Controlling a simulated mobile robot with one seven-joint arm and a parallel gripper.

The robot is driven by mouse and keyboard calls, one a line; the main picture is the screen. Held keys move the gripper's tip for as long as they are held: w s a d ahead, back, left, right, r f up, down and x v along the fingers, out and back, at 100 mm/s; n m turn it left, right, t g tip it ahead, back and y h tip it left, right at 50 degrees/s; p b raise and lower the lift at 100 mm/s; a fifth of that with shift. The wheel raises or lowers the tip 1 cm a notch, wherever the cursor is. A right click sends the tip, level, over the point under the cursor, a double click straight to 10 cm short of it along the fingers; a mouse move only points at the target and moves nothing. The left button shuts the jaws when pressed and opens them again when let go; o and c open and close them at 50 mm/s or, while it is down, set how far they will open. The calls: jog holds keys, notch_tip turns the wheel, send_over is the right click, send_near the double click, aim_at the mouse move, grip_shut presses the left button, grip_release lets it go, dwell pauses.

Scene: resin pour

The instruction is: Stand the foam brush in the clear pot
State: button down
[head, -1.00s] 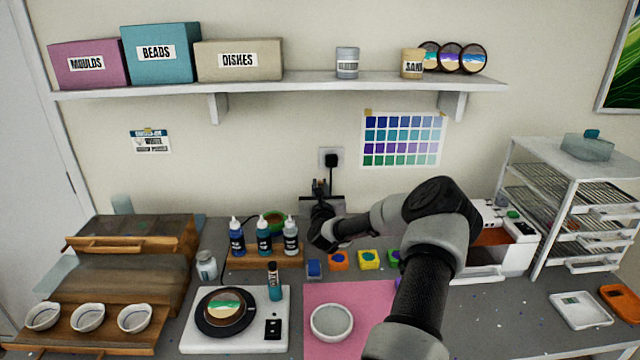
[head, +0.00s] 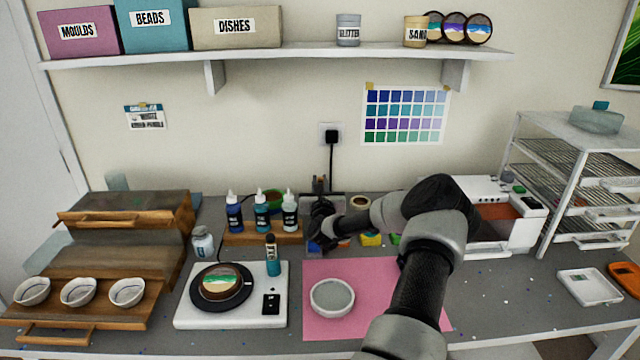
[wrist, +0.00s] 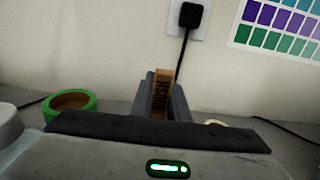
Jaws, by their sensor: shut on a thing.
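A wooden handle lettered like "BRUSH" (wrist: 162,95) stands upright between my fingers in the wrist view; I take it as the foam brush. My gripper (wrist: 165,98) is shut on it. In the head view my gripper (head: 320,236) is small and dark, low over the back of the bench, right of the dropper bottles; the brush is hard to make out there. I cannot pick out the clear pot with certainty. A small pale jar with a blue label (head: 203,243) stands left of the bottles.
Dropper bottles (head: 262,213) stand close left of my gripper. A green tape roll (wrist: 70,103) lies behind them. Coloured pots (head: 371,240) sit partly under my arm. A pink mat (head: 385,285) with a grey-filled dish (head: 332,298) lies in front. A wall plug (head: 331,136) has a hanging cable.

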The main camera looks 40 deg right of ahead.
jog(key=shift+f, duration=0.2)
jog(key=c, duration=1.6)
grip_release()
jog(key=shift+s, duration=0.1)
jog(key=v, duration=1.7)
jog(key=shift+s+a+b, duration=0.1)
jog(key=shift+a+b, duration=0.05)
jog(key=shift+b, duration=0.25)
